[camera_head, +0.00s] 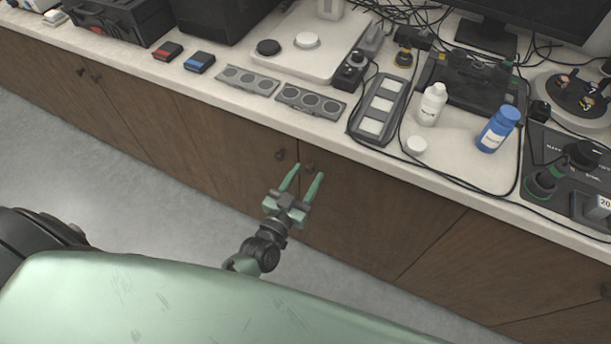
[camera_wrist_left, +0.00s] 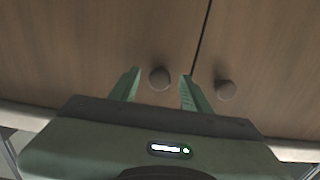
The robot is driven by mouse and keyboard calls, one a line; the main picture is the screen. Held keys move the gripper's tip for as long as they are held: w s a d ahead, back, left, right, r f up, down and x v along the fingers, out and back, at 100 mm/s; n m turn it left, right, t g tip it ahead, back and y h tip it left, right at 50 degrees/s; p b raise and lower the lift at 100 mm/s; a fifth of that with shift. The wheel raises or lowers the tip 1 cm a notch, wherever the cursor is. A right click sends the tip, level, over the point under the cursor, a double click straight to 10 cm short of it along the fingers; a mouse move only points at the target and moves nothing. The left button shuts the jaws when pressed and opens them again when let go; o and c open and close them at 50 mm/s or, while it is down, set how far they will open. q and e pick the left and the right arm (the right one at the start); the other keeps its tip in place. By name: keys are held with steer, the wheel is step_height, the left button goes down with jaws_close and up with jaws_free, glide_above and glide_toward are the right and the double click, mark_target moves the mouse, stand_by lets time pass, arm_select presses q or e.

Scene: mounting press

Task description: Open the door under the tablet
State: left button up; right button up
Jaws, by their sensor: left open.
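Two brown wooden doors meet at a seam under the counter, a left door (camera_head: 215,130) and a right door (camera_head: 375,205); both look shut. The right door has a round knob (camera_head: 309,168), and the left door's knob (camera_head: 280,154) is close by. My left gripper (camera_head: 308,172) is open, its fingers on either side of the right door's knob. The left wrist view shows this knob (camera_wrist_left: 160,77) between the fingers with gaps, and the other knob (camera_wrist_left: 225,89) outside them. I cannot tell for sure which counter object is the tablet. My right gripper is not in view.
A grey frame with white squares (camera_head: 380,108) lies on the counter (camera_head: 330,132) above the right door. A white slab (camera_head: 322,62) lies further left. A white bottle (camera_head: 431,104), a blue bottle (camera_head: 498,130) and cables are on the right. The floor (camera_head: 100,170) before the doors is clear.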

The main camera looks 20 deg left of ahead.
arm_select(q)
jaws_close()
stand_by(1.4)
